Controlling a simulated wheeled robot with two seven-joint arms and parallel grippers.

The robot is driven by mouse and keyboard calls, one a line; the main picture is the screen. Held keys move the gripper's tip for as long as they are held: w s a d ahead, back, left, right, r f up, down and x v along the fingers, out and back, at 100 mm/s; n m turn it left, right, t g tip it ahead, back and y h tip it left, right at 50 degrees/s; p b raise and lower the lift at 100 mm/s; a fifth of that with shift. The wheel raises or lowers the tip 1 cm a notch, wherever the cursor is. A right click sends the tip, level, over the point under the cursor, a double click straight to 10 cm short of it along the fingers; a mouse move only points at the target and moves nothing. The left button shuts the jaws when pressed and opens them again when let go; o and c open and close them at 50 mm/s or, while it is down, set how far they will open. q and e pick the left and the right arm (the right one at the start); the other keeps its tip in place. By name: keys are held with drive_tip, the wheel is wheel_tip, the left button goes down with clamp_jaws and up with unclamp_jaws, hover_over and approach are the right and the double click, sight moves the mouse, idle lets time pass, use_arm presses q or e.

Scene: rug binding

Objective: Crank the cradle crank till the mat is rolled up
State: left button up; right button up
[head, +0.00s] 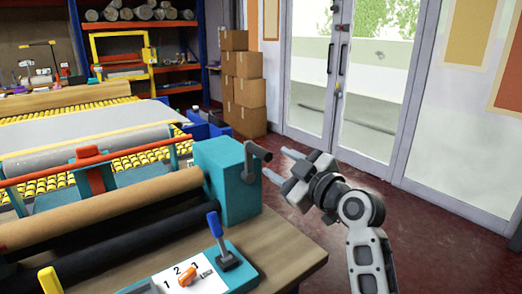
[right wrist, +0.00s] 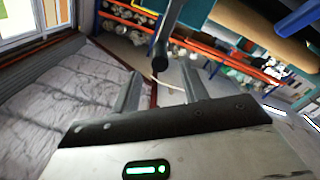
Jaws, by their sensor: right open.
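The cradle crank (head: 252,160) is a dark grey arm with a short handle on the right end of a teal box (head: 222,180). My right gripper (head: 282,165) is open and empty just right of the crank handle, fingers pointing at it. In the right wrist view the dark handle (right wrist: 162,58) hangs between the open fingers (right wrist: 160,88), apparently not gripped. A flat grey sheet, seemingly the mat (head: 95,122), lies on the yellow roller bed behind the cradle. A brown roller (head: 110,207) and a black roller run left from the teal box. My left gripper is out of view.
A control panel with a blue lever (head: 215,228) and an orange knob (head: 187,276) numbered 1, 2, 3 sits on the wooden bench (head: 285,255) in front. An orange bar (head: 50,172) crosses above the rollers. Cardboard boxes (head: 248,95) and glass doors stand behind. Floor right of the bench is clear.

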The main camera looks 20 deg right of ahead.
sight(261, 153)
drive_tip(key=x, duration=0.7)
drive_tip(key=shift+w+p, duration=0.15)
drive_tip(key=shift+p, duration=0.2)
drive_tip(key=shift+f, duration=0.1)
clamp_jaws()
